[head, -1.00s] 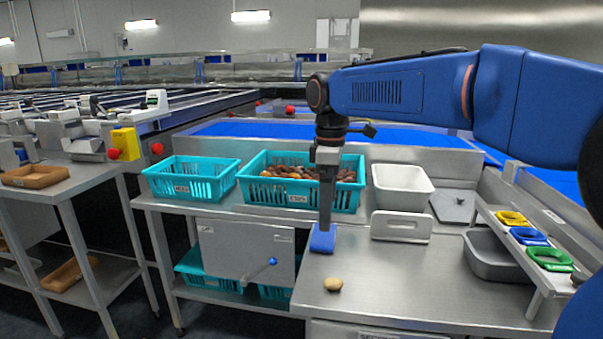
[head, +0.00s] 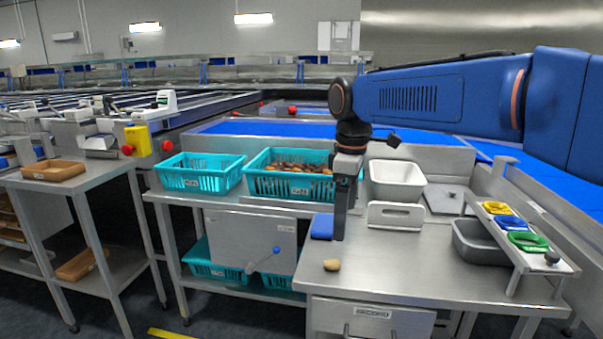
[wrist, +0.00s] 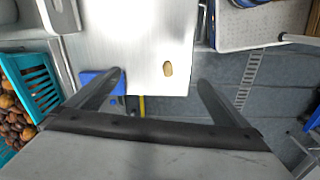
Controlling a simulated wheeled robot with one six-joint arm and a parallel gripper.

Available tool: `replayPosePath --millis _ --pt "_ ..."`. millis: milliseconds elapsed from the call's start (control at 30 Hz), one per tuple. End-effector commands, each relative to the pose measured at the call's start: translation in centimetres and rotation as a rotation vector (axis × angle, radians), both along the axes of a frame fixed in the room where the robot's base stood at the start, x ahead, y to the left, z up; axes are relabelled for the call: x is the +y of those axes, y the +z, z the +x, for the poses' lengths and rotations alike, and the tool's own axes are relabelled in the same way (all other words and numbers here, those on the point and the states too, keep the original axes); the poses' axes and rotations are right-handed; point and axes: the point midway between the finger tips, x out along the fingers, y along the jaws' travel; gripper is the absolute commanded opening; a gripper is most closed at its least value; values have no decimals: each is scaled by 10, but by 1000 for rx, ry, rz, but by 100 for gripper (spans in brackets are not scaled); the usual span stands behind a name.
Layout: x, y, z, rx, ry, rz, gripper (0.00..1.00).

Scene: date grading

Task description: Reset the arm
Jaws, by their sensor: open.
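My gripper (head: 341,232) points down over the steel bench (head: 400,280), near its left edge. In the wrist view its two fingers (wrist: 160,80) are spread apart with nothing held between them. My blue arm reaches in from the right. A single tan date (head: 332,265) lies on the bench in front of the gripper. In the wrist view the date (wrist: 168,69) shows between the fingers, on the bench below. A blue block or pad (head: 321,226) lies beside the gripper, at the bench's left edge.
A turquoise crate of dates (head: 262,185) and another turquoise crate (head: 195,180) stand behind left. A white bin (head: 396,182) and a white upright plate (head: 395,215) stand behind the gripper. At right are a grey tub (head: 478,245) and a rack (head: 548,262) with coloured rings.

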Motion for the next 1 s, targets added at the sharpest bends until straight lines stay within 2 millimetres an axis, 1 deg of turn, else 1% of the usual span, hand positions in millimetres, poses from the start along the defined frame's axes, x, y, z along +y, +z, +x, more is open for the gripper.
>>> replayPosePath --millis 267,467,700,867,1000 --pt "-40 -7 -32 -46 -169 26 100" --pt "-83 -24 -74 -102 -381 61 100" --pt "-129 -56 -130 -172 -652 116 100" --pt "-152 -83 -167 -219 -830 157 100" --pt "-169 -110 -198 -259 -984 197 100"
